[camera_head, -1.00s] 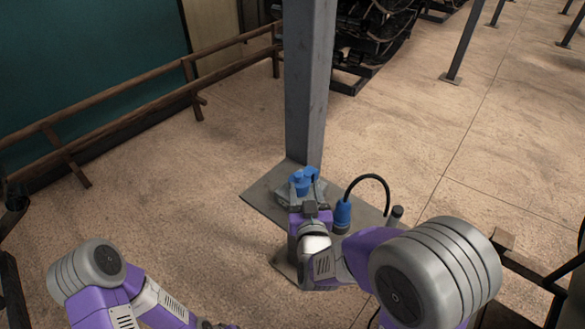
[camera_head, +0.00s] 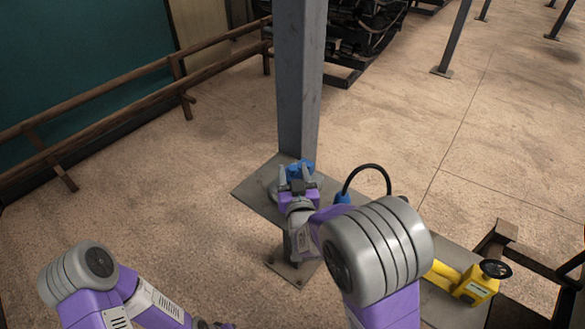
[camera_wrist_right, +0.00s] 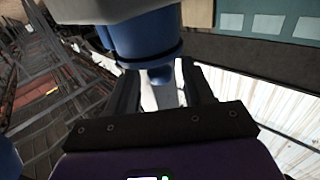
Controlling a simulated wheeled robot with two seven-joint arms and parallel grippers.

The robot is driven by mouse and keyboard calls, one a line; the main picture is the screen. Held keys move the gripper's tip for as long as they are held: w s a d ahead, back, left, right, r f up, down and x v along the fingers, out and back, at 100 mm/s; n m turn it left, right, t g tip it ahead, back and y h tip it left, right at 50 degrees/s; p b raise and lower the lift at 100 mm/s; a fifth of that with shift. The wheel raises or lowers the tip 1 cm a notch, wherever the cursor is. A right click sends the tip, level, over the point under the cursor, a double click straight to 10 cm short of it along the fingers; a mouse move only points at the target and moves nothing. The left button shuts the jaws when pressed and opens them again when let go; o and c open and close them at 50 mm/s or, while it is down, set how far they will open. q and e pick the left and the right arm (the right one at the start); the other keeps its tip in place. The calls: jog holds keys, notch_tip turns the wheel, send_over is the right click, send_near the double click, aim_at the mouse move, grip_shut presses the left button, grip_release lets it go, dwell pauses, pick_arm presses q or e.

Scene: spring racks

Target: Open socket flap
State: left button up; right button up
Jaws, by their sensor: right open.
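The blue socket (camera_head: 302,167) sits on the grey plate by the post, largely hidden behind my right gripper (camera_head: 296,178). In the right wrist view, a blue round body with a rim (camera_wrist_right: 145,40) fills the top middle, and a smaller blue part sits below it. The fingers of my right gripper (camera_wrist_right: 160,88) are apart, on either side of this smaller part; I cannot tell whether they touch it. The flap cannot be told apart from the socket.
A grey post (camera_head: 299,85) rises behind the socket from the grey plate (camera_head: 252,188). A blue plug (camera_head: 343,197) with a black cable (camera_head: 368,167) stands to the right, partly hidden by my arm. A yellow device (camera_head: 478,284) is at the lower right. Wooden rails (camera_head: 105,122) run along the left.

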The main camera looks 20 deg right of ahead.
jog(key=shift+w+d, duration=0.1)
jog(key=shift+w, duration=0.8)
jog(key=shift+c, duration=0.5)
grip_shut()
